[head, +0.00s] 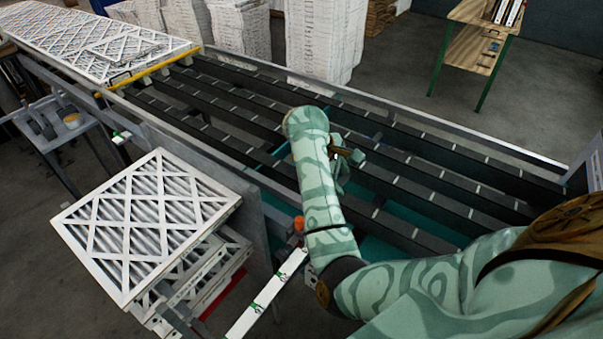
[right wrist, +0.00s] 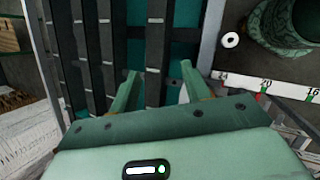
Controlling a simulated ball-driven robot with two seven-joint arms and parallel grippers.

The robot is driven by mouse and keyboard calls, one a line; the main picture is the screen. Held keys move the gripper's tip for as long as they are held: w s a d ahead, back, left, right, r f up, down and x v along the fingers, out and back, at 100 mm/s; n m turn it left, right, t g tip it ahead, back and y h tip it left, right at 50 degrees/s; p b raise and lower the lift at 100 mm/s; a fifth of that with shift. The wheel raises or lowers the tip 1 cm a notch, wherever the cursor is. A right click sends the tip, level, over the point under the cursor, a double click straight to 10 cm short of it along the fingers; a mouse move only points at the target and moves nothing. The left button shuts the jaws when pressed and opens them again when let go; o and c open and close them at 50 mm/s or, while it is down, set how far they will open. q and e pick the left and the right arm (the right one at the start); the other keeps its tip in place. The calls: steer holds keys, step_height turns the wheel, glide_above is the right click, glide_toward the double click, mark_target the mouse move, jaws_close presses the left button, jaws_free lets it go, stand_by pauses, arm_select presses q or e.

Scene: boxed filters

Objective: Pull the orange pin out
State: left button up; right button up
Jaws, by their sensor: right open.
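The orange pin (head: 298,223) shows as a small orange tip at the near edge of the conveyor, just left of my right forearm. My right gripper (head: 345,160) is over the conveyor slats, above and right of the pin and apart from it, partly hidden by my own arm. In the right wrist view my right gripper (right wrist: 160,78) has its two fingers spread with nothing between them, over dark slats. I cannot make out the orange pin in that view. My left gripper is not in view.
A white ruler strip (head: 265,295) lies below the pin and also shows in the right wrist view (right wrist: 290,88). Stacked white-framed filters (head: 150,220) stand at left. The conveyor (head: 230,105) carries more filters (head: 95,45) at its far end. A wooden shelf table (head: 470,45) stands behind.

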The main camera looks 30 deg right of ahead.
mark_target(301, 220)
steer(key=w+a+m+t+y, duration=0.1)
steer(key=w+a+m+y, duration=0.3)
steer(key=a, duration=0.4)
steer(key=shift+n+y, duration=0.6)
steer(key=shift+y, duration=0.1)
steer(key=f+b, duration=0.2)
steer(key=f, duration=0.2)
steer(key=f+b, duration=0.3)
steer(key=f, duration=0.2)
steer(key=f+b, duration=0.2)
steer(key=f, duration=0.3)
steer(key=shift+s+a+b, duration=0.25)
steer(key=shift+b, duration=0.05)
steer(key=shift+f, duration=0.7)
steer(key=shift+c, duration=0.2)
jaws_close()
steer(key=shift+r, duration=0.15)
steer(key=shift+r+p, duration=2)
steer(key=shift+r, duration=0.6)
steer(key=shift+r, duration=0.1)
